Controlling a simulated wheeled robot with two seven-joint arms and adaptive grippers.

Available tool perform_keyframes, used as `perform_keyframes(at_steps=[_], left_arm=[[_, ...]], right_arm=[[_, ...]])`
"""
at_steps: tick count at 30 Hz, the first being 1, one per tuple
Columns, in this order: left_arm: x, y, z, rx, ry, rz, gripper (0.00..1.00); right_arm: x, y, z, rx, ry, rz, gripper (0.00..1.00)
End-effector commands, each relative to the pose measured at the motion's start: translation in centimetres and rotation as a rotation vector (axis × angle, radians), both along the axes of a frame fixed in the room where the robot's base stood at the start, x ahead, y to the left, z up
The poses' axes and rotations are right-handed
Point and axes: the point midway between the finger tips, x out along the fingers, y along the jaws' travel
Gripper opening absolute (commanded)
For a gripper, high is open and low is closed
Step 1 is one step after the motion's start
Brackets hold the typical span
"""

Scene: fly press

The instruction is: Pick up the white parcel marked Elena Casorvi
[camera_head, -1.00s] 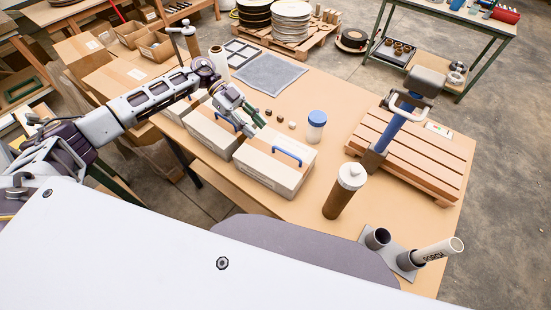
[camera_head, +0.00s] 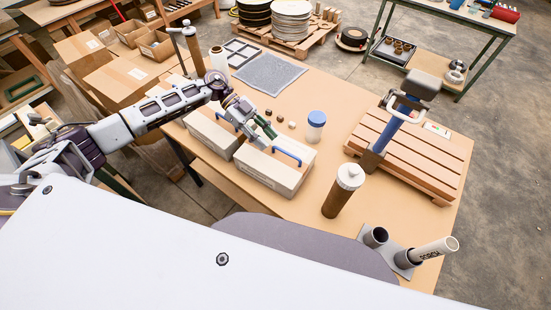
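Two pale off-white boxes with blue handles sit side by side on the table (camera_head: 305,215): the nearer right box (camera_head: 268,178) and the left box (camera_head: 207,135). No name is legible on either, so I cannot tell which, if any, is the parcel marked Elena Casorvi. My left gripper (camera_head: 262,135) is above the right box, close to the left end of its handle (camera_head: 287,156). Its two fingers look apart with nothing between them. Whether it touches the box is unclear. My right gripper is out of view.
A blue-lidded jar (camera_head: 316,127), a brown cylinder with a white cap (camera_head: 343,191) and a slatted wooden platform (camera_head: 415,155) stand to the right. A tube holder (camera_head: 402,262) is near the front. A grey mat (camera_head: 270,71) lies behind. Small brown pieces lie beyond the gripper.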

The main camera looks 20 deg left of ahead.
Motion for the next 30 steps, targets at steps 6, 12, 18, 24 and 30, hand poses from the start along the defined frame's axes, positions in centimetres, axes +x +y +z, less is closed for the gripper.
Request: perform_keyframes(at_steps=[6,12,18,24,30], left_arm=[[-0.7,-2.0,-0.9,-0.001,0.000,0.000,0.35],[-1.0,-2.7,-1.6,0.001,0.000,0.000,0.35],[-1.0,-2.7,-1.6,0.001,-0.001,0.001,0.35],[-1.0,-2.7,-1.6,0.001,-0.001,0.001,0.35],[-1.0,-2.7,-1.6,0.001,-0.001,0.001,0.15]], right_arm=[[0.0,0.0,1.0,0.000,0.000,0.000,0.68],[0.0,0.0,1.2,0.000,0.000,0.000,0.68],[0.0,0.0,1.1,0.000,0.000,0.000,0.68],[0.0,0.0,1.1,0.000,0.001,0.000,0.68],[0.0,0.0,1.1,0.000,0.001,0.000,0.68]])
